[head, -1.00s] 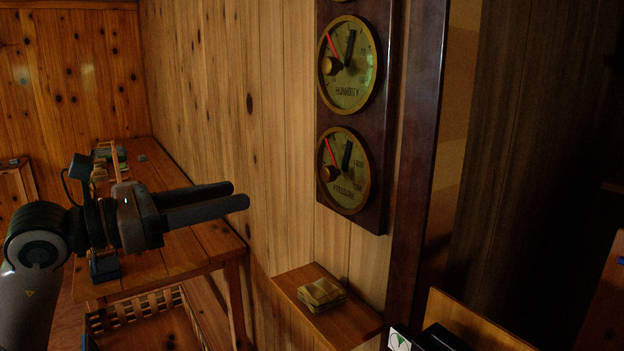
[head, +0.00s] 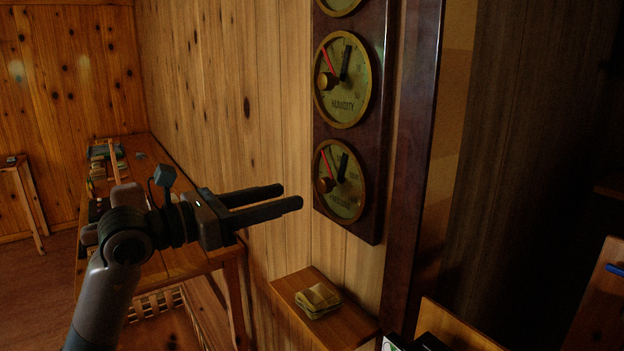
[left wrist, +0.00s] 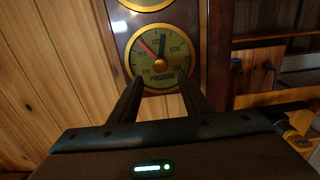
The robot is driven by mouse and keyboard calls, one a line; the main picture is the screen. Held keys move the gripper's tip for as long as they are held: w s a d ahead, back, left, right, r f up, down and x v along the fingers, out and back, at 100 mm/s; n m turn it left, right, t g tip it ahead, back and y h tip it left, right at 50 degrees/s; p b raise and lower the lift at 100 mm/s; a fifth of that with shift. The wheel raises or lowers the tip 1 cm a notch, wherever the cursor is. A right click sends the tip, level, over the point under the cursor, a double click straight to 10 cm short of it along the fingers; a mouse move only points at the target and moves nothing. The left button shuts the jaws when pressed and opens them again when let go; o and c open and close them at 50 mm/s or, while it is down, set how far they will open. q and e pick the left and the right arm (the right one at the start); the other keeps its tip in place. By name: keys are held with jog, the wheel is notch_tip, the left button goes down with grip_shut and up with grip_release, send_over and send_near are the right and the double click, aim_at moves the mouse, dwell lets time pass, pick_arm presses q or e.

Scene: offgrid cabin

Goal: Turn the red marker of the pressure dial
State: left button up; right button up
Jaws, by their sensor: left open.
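The pressure dial (head: 341,182) is the lowest round brass gauge on a dark wooden wall board (head: 378,130). Its red marker (head: 327,163) points up and left, beside a black hand, with a brass knob (head: 325,185) at the centre. In the left wrist view the pressure dial (left wrist: 175,75) sits ahead, between the fingertips in the picture, with the red marker (left wrist: 146,47) up and left. My left gripper (head: 293,196) is open and empty, left of the dial and apart from it. My right gripper is not in view.
The humidity dial (head: 345,80) is directly above on the same board. A small wooden shelf (head: 345,332) with a folded cloth (head: 318,300) is below. A wooden table (head: 185,262) stands behind my left arm. The wall left of the dial is clear.

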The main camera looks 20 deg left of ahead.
aim_at(321, 187)
pick_arm(q)
jog(key=p+x, duration=0.2)
jog(key=x, duration=0.4)
jog(key=shift+w+d+r, duration=0.1)
jog(key=shift+w+d, duration=0.1)
jog(key=shift+w, duration=0.05)
jog(key=shift+w+d+p, duration=0.35)
jog(key=shift+w, duration=0.1)
jog(key=shift+c, duration=0.3)
grip_shut()
